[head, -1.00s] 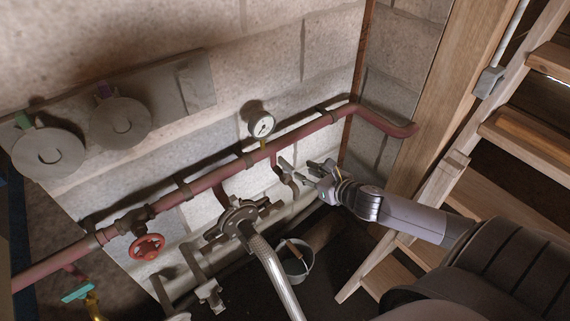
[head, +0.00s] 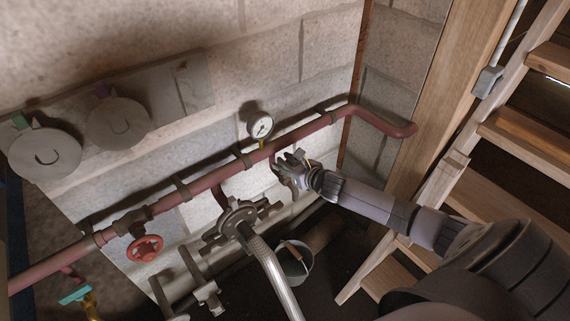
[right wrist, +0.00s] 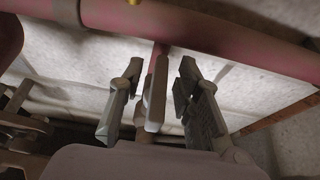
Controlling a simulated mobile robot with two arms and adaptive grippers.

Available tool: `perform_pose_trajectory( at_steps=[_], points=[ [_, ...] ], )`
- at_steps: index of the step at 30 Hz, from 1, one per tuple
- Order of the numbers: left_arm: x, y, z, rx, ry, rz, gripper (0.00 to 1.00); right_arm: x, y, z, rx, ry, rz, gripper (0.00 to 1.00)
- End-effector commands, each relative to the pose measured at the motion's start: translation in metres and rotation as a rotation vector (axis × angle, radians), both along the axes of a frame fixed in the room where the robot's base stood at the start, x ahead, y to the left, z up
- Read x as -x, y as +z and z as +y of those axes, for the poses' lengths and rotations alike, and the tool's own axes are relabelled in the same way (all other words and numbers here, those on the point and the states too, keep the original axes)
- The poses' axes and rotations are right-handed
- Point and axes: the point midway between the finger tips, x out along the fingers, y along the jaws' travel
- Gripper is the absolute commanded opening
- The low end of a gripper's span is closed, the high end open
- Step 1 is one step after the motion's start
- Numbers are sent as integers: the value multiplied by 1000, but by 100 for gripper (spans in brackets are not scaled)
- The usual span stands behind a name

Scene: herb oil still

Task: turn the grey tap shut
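The grey tap (right wrist: 155,95) shows in the right wrist view as a flat grey lever on a thin branch below the red pipe. My right gripper (right wrist: 155,88) is open, with one finger on each side of the lever. Gaps show between the lever and the fingers, the left one narrower. In the head view my right gripper (head: 284,165) is just under the red pipe and hides most of the tap. My left gripper is not in view.
The red pipe (head: 212,179) runs along the block wall, with a pressure gauge (head: 261,126) above it. A red handwheel (head: 146,248), a grey flanged fitting (head: 238,219) and a bucket (head: 296,265) are to the left and below. Wooden stairs (head: 470,185) stand at right.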

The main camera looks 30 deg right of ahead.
Motion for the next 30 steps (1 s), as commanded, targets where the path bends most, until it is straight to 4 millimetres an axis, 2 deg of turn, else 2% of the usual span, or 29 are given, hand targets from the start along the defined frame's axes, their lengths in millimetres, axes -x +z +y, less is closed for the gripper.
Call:
perform_pose_trajectory(
  at_steps=[2,16,30],
  points=[
    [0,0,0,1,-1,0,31,0,0,0,0,0,0,31],
    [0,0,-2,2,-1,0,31,0,0,0,0,0,0,0],
    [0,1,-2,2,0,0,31,1,0,1,-2,-18,-1,0]
  ],
)
